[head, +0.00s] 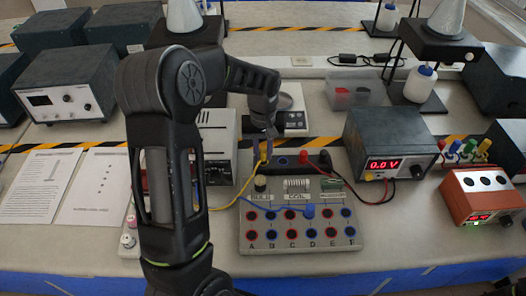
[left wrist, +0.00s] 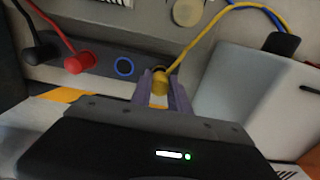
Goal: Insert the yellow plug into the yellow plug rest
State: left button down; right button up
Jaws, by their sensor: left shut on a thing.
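My left gripper (head: 265,145) is shut on the yellow plug (head: 263,157), at the left end of the dark plug-rest bar (head: 293,162) behind the board. In the left wrist view, the purple fingertips (left wrist: 163,98) close around the yellow plug (left wrist: 160,82), with its wire leading up and right. The bar (left wrist: 100,62) carries a black plug, a red plug (left wrist: 79,63) and an empty blue-ringed rest (left wrist: 124,66). The yellow plug is at the bar's end position, mostly covering the rest there; I cannot tell whether it is seated. My right gripper is not in view.
The socket board (head: 300,238) has a bulb, a coil and a row of lettered sockets; a blue plug (head: 309,210) is in it. A power supply (head: 390,145) stands right and an orange meter (head: 482,195) farther right. A grey box (head: 217,140) stands close left of the gripper.

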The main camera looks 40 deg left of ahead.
pick_arm(q)
jog(key=shift+f+b, duration=0.35)
jog(key=shift+f, duration=0.25)
jog(key=c, duration=1.2)
grip_release()
jog(key=shift+o, duration=0.6)
jog(key=o, duration=0.3)
jog(key=shift+r, duration=0.1)
jog(key=shift+r+p, duration=2.25)
jog(key=shift+r, duration=0.95)
